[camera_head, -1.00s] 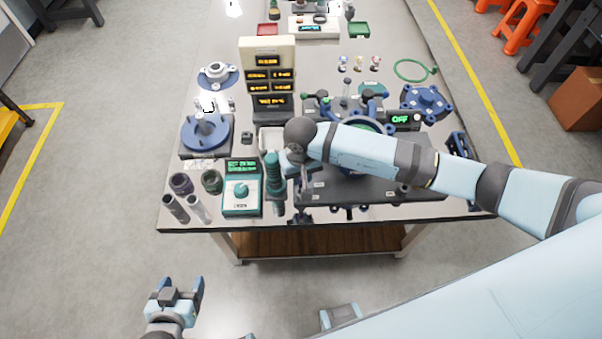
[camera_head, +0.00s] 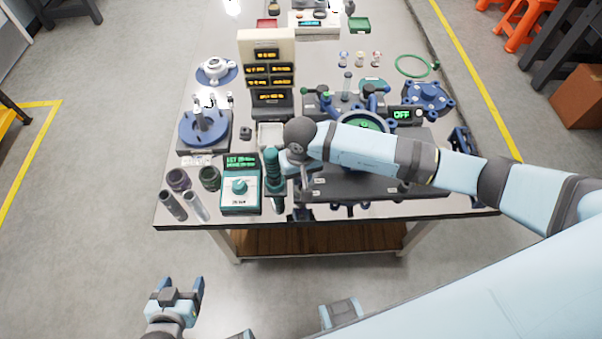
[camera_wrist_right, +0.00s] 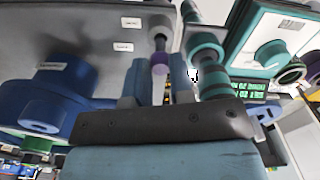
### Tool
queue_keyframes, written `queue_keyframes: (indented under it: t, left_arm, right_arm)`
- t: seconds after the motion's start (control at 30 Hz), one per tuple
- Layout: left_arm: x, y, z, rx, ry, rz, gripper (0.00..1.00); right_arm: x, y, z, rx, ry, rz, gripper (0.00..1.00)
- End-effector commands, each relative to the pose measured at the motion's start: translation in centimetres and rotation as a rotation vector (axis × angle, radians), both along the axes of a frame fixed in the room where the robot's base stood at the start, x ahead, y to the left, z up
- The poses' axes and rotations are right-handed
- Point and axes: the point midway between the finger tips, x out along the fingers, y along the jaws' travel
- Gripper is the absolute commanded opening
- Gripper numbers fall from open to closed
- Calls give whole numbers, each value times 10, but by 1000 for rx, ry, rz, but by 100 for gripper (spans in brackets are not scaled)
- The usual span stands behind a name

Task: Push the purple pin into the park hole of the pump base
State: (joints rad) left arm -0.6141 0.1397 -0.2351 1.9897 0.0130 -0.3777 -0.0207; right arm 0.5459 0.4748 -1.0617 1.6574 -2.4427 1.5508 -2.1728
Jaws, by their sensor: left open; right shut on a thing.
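My right gripper (camera_wrist_right: 164,80) is shut on the purple pin (camera_wrist_right: 159,64) in the right wrist view. The pin's purple collar sits between the fingertips, and a grey shaft runs on from it towards the grey pump base (camera_wrist_right: 88,38), close to the base's edge. I cannot tell whether the pin's tip is in the park hole. In the head view the pump base (camera_head: 362,186) lies under my right forearm, and my right gripper (camera_head: 303,205) points down at its left front end, partly hidden by the wrist. My left gripper (camera_head: 179,287) is open and empty, in front of the table.
A teal-handled tool (camera_head: 273,172) stands close left of my right gripper, beside the teal meter box (camera_head: 240,190). Dark and grey cylinders (camera_head: 184,204) stand further left. A blue flanged part (camera_head: 203,128) and a display tower (camera_head: 268,75) are behind.

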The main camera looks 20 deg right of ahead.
Motion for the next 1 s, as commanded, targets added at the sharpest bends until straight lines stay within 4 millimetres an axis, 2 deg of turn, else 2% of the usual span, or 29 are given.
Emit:
queue_keyframes:
  t: [0.27, 0.67, 1.0]
  left_arm:
    - [1, 0, 1, -1, -4, 0, 71]
    - [1, 0, -12, -2, -7, 0, 71]
    - [0, 0, -14, -1, -2, 0, 71]
  right_arm:
    - [0, 0, -1, 0, 0, 0, 0]
    - [0, 0, -13, 0, -2, 0, 0]
    - [0, 0, -13, 0, -1, 0, 0]
